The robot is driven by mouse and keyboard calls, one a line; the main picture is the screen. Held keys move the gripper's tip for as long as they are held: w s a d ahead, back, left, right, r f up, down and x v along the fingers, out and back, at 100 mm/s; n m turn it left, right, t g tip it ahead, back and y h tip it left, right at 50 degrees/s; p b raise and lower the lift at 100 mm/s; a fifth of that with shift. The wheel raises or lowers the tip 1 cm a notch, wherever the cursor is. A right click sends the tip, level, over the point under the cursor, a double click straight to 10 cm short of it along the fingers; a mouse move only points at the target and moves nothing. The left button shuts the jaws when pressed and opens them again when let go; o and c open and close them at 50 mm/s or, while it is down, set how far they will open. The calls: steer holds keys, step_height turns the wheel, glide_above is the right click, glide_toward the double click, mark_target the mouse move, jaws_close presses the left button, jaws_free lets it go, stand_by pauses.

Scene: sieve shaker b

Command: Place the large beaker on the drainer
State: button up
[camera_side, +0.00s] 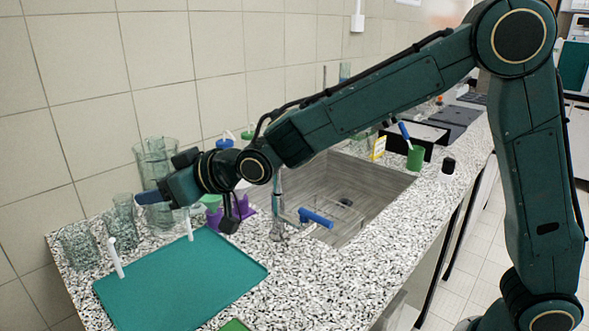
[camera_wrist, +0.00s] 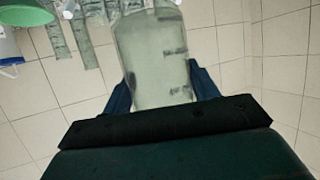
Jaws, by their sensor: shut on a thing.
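The large beaker (camera_side: 157,158) is clear glass, at the far left end of the counter against the tiled wall. My gripper (camera_side: 150,197) is shut on its side, with blue fingers around the glass. In the wrist view the beaker (camera_wrist: 155,60), with dark marks on it, fills the space between the two fingers (camera_wrist: 162,92). Its lower part is partly hidden in the side view, so I cannot tell whether it touches the counter. A teal board with upright white pegs (camera_side: 190,280), apparently the drainer, lies in front of it on the counter.
Smaller glass beakers stand left of my gripper, one at the counter's left edge (camera_side: 78,245). Purple and green items (camera_side: 238,208) and a tap with a blue lever (camera_side: 315,217) stand to the right, beside the sink (camera_side: 375,190). The board's middle is bare.

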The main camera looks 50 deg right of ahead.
step_height(320, 180, down, 14)
stand_by(0.4)
steer(key=shift+f, duration=0.15)
steer(key=shift+f, duration=1.85)
steer(key=o, duration=1.2)
steer(key=shift+f, duration=0.15)
steer(key=shift+s+r, duration=0.1)
steer(key=shift+r, duration=0.1)
steer(key=shift+s+d+r, duration=0.1)
steer(key=shift+s+d, duration=0.05)
steer(key=shift+s, duration=0.05)
steer(key=v, duration=1.1)
steer(key=shift+s+d, duration=0.1)
